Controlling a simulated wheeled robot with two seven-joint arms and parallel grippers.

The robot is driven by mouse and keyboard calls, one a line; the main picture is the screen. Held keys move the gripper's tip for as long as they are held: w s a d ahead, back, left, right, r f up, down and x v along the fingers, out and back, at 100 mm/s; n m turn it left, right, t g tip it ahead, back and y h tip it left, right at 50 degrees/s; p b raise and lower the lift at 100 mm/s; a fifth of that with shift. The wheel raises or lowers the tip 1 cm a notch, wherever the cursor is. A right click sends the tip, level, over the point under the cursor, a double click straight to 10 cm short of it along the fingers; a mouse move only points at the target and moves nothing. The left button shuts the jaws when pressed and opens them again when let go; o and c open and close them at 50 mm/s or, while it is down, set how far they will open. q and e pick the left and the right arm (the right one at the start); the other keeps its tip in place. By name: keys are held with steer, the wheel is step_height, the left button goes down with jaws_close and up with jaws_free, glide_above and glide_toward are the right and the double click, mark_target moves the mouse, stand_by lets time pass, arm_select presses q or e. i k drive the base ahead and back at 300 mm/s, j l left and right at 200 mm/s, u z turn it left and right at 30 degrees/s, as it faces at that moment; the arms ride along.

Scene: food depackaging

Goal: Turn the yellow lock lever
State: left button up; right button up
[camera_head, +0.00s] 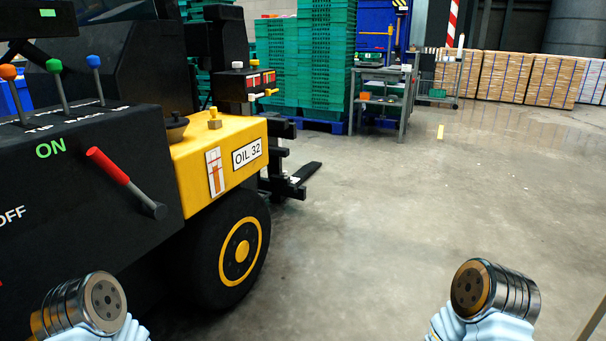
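Two small yellow parts could be the yellow lock lever, and I cannot tell which it is. The other is a yellow knob (214,118) on a brass-coloured base, on top of the yellow body (190,157). Nothing of mine touches either. Rounded metal parts of my two arms show at the bottom left and bottom right, well below and apart from both. No gripper fingers show.
A red-handled lever (108,165) sits between ON and OFF on the vehicle's black side. Orange, green and blue knobbed levers (57,85) stand above. A large wheel (240,251) is below. Green crates (308,60) and a grey cart (384,97) stand behind. The right floor is clear.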

mark_target(268, 92)
steer(key=i+l+z, duration=0.3)
steer(key=i, duration=0.25)
steer(key=i+l+z, duration=0.3)
steer(key=i, duration=0.2)
steer(key=i+j+z, duration=0.1)
steer(key=i+z, duration=0.2)
steer(key=i, duration=0.25)
steer(key=i+l+u, duration=0.1)
steer(key=i+u, duration=0.2)
steer(key=i, duration=0.2)
steer(key=i+l+u, duration=0.25)
steer(key=i, duration=0.25)
steer(key=i+l+u, duration=0.3)
steer(key=i, duration=0.15)
